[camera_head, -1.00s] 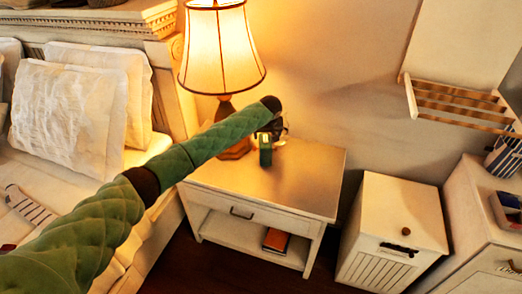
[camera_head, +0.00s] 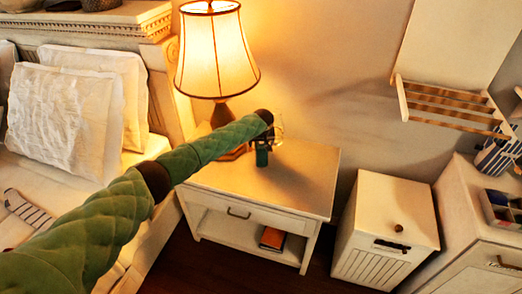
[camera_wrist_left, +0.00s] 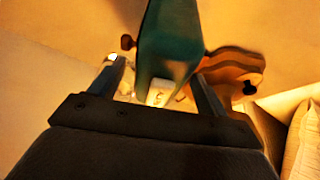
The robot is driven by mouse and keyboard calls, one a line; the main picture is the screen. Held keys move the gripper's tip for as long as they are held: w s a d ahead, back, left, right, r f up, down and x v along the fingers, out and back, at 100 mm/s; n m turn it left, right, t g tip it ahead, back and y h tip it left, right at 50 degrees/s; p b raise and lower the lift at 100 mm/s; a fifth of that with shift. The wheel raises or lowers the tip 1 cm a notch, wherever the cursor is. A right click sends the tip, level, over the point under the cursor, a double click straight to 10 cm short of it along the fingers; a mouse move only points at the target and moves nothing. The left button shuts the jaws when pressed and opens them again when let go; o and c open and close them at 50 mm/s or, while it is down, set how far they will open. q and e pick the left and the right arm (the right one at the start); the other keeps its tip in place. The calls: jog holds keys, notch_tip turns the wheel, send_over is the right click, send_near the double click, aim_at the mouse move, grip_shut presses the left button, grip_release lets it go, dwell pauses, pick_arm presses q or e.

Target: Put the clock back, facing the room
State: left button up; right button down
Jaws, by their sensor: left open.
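A small teal-green object (camera_head: 262,156), which appears to be the clock, stands on the nightstand (camera_head: 305,180) in front of the lamp's base. My left gripper (camera_head: 268,136) is just above and behind it, at the end of my green-sleeved arm. In the left wrist view a teal body (camera_wrist_left: 168,40) passes between the two open fingers of the left gripper (camera_wrist_left: 160,85). I cannot tell whether the fingers touch it. A pale, bright patch shows at its lower end; I cannot tell which way its face points. My right gripper is out of view.
The lit table lamp (camera_head: 215,55) stands close behind my left gripper. An orange book (camera_head: 273,238) lies on the nightstand's lower shelf. The nightstand top is clear to the right. A white bin cabinet (camera_head: 388,225) stands to the right, the bed with pillows (camera_head: 65,112) to the left.

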pick_arm(q)
jog(key=shift+c, duration=0.3)
jog(key=c, duration=1.4)
grip_shut()
